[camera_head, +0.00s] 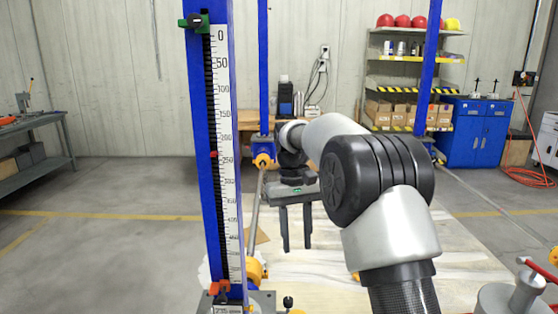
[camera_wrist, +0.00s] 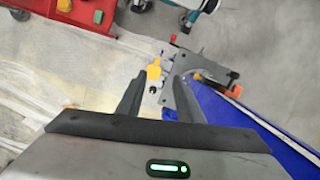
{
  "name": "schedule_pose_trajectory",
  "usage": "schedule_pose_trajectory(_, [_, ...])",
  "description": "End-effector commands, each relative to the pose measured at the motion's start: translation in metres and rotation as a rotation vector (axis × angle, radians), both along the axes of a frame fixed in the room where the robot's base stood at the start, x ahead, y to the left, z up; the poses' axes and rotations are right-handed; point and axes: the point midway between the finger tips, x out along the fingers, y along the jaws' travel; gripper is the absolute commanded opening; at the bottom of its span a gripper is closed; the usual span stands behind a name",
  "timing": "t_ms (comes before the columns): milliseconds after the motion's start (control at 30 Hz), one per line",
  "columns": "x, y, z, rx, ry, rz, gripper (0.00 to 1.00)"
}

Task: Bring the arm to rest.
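My arm reaches forward from the lower right of the head view, its dark joint and pale links raised in front of the scene. My gripper (camera_head: 296,246) hangs at its far end, fingers pointing down, beside the tall blue post with a ruler (camera_head: 222,150). In the wrist view my gripper (camera_wrist: 160,80) shows two dark fingers apart, with nothing clearly held between them. A yellow knob (camera_wrist: 154,71) and a grey plate at the foot of a blue post (camera_wrist: 235,112) show beyond the fingertips. The depth between them and the fingers is hard to tell.
More blue posts (camera_head: 263,70) stand behind, with yellow fittings (camera_head: 263,161) and rods low down. A grey bench (camera_head: 35,150) is at the left. A shelf (camera_head: 405,57) and blue cabinet (camera_head: 478,140) stand at the back right. Open floor lies left of the ruler post.

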Motion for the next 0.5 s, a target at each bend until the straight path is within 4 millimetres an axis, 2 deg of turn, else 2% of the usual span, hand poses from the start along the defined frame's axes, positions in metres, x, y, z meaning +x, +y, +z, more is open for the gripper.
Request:
schedule_pose_trajectory(33, [-0.012, -0.008, 0.034, 0.005, -0.039, -0.012, 0.33])
schedule_pose_trajectory(200, [-0.063, -0.033, 0.111, 0.025, -0.177, -0.052, 0.33])
schedule_pose_trajectory(333, [-0.111, -0.052, 0.155, 0.04, -0.283, -0.085, 0.33])
schedule_pose_trajectory(500, [-0.181, -0.073, 0.189, 0.06, -0.423, -0.133, 0.33])
